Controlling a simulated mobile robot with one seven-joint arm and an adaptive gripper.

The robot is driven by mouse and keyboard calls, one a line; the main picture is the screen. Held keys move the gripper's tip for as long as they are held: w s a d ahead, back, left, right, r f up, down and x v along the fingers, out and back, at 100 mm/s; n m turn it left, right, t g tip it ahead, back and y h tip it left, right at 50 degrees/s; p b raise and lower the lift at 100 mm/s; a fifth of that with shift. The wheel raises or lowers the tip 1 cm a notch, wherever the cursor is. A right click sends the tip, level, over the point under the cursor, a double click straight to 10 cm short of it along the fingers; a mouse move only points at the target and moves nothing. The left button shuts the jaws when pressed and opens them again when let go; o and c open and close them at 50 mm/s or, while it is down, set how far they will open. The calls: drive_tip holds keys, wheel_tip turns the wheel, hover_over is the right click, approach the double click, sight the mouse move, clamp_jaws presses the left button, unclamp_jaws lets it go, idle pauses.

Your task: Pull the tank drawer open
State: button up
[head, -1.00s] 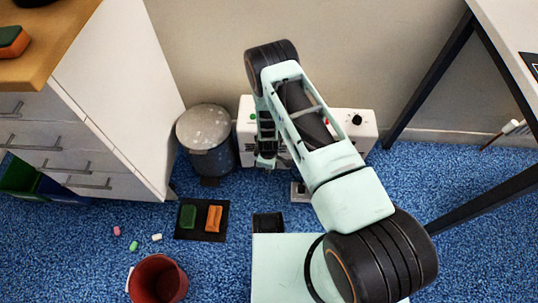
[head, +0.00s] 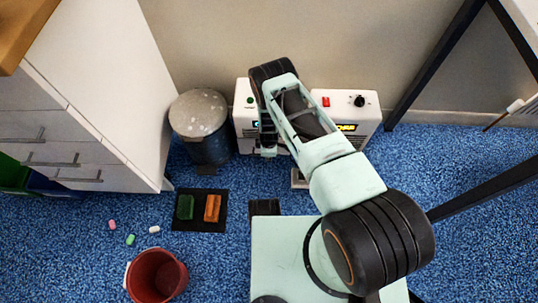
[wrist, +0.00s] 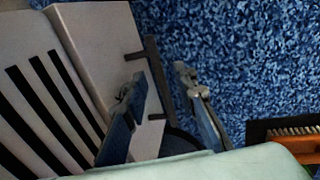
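The white machine (head: 357,107) with the tank drawer stands against the back wall in the head view, partly hidden by my arm. In the wrist view its slotted pale panel (wrist: 28,75) is at the left, beside a plain pale face (wrist: 95,40) that I take for the drawer. A dark bar handle (wrist: 153,62) stands out from that face. My gripper (wrist: 160,82) is open, with one finger on each side of the handle's bar. I cannot tell whether either finger touches it. In the head view my gripper (head: 268,148) is in front of the machine's left half.
A grey-lidded bin (head: 198,113) stands close left of the machine. A red bucket (head: 157,277) and small pieces lie nearer left. A dark table leg (head: 432,65) is at right.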

drive_tip(key=shift+f, duration=0.25)
clamp_jaws()
idle(0.3)
